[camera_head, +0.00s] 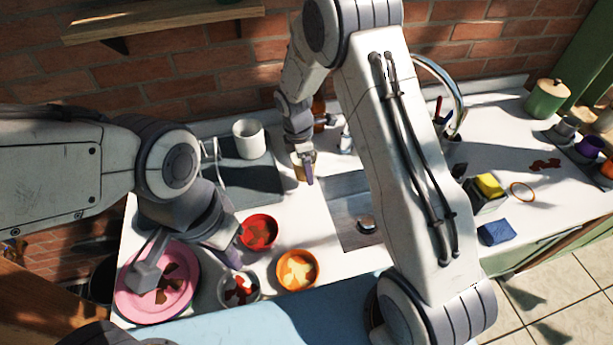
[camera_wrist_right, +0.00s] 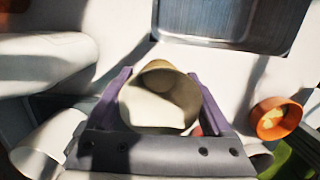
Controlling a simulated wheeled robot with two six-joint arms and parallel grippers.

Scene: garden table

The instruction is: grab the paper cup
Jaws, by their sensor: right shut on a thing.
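The tan paper cup (camera_head: 299,173) is beside the sink in the head view, mostly hidden by my right gripper (camera_head: 306,168). In the right wrist view, the paper cup (camera_wrist_right: 158,108) is between the two purple fingers of my right gripper (camera_wrist_right: 162,90), which is shut on it. I look into its pale opening. I cannot tell whether its base touches the counter. My left gripper (camera_head: 192,264) is open, its fingers spread wide, near the pink plate (camera_head: 190,298) at the lower left.
A red bowl (camera_head: 258,232), an orange bowl (camera_head: 297,270) and a white bowl (camera_head: 238,288) stand near the counter's front. A white pot (camera_head: 249,139) is on the dark mat. The sink (camera_head: 347,206) lies right of the cup. My right arm hides the counter's middle.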

